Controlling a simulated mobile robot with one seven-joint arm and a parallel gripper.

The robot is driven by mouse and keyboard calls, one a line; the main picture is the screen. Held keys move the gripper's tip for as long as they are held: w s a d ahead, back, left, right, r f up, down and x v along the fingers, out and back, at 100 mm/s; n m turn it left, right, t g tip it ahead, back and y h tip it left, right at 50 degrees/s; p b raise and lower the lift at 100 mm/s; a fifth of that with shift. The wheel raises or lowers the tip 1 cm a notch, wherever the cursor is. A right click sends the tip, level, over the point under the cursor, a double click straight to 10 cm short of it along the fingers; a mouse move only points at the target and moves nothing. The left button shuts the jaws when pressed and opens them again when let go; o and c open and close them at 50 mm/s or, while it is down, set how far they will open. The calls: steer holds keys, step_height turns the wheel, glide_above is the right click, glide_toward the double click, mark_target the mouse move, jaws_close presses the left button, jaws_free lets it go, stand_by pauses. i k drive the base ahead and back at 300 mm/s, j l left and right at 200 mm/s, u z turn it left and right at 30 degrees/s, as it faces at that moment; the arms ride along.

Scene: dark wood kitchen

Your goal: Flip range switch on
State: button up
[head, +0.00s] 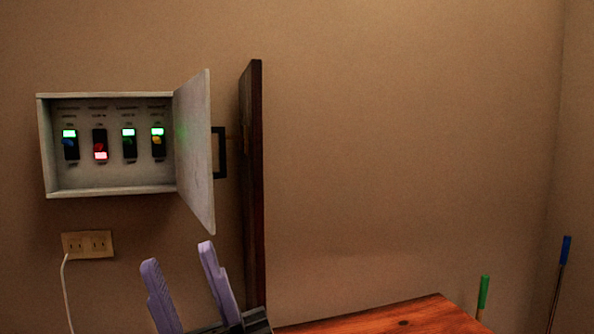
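A pale switch box (110,194) hangs on the wall at the left of the head view, with its door (195,150) swung open to the right. Inside is a row of several switches under small labels too blurred to read, so I cannot tell which is the range switch. The second switch from the left (100,144) shows a red light at its bottom. The first (70,144), third (129,144) and fourth (158,143) show green lights at their tops. My gripper (177,255) is below the box, with its two purple fingers apart and nothing between them.
A wall outlet (88,244) with a white cord sits below the box. A dark upright wooden board (253,185) stands right of the door. A reddish wooden surface (390,318) is at the bottom. Green-tipped (484,291) and blue-tipped (566,250) sticks stand at the right.

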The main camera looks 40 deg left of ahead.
mark_target(98, 147)
steer(key=u, duration=0.8)
steer(key=i+u, duration=0.1)
steer(key=u, duration=0.35)
steer(key=i+l+u, duration=0.1)
steer(key=u, duration=0.3)
steer(key=l+u, duration=0.15)
steer(key=u, duration=0.3)
steer(key=i+l+u, duration=0.25)
steer(key=l+u, duration=0.25)
steer(key=i+l+u, duration=0.1)
steer(key=l+u, duration=0.15)
steer(key=l, duration=0.55)
steer(key=i+l+u, duration=0.1)
steer(key=l, duration=0.45)
steer(key=k+j, duration=0.1)
steer(key=j, duration=0.2)
